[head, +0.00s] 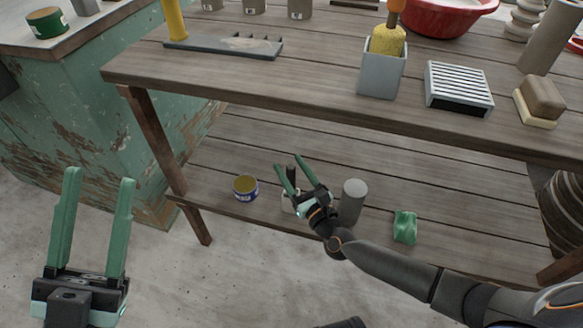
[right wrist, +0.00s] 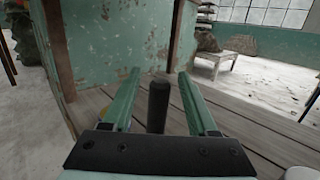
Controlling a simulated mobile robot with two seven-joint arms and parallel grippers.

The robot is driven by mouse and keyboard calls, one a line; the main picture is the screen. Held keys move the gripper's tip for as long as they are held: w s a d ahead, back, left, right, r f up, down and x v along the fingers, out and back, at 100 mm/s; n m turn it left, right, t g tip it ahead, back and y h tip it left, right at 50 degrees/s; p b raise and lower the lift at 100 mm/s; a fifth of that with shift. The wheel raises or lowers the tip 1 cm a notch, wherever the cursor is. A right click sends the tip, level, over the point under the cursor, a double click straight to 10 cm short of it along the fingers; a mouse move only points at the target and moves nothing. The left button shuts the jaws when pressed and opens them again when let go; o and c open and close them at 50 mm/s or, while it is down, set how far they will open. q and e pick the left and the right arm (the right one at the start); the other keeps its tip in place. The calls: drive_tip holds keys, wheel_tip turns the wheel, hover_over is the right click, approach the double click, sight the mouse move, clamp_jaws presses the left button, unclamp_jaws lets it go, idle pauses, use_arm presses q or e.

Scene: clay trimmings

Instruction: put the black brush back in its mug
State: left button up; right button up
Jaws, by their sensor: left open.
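A dark upright handle, seemingly the black brush (head: 291,174), stands on the lower shelf with its lower part hidden. In the right wrist view the black handle (right wrist: 158,104) rises between the fingers, with a gap on each side. A small pale container (head: 287,204), perhaps the mug, shows below it, mostly covered by my gripper; I cannot tell whether the brush stands in it. My right gripper (head: 289,163) is open around or just beside the handle. My left gripper (head: 99,176) is open and empty over the floor at the left.
On the lower shelf (head: 300,135) are a blue tin (head: 246,188) left of the gripper, a grey cylinder (head: 353,198) close at its right, and a green lump (head: 405,227).

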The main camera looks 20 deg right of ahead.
drive_tip(key=p+v, duration=0.1)
drive_tip(key=v, duration=0.6)
drive_tip(key=shift+s, duration=0.25)
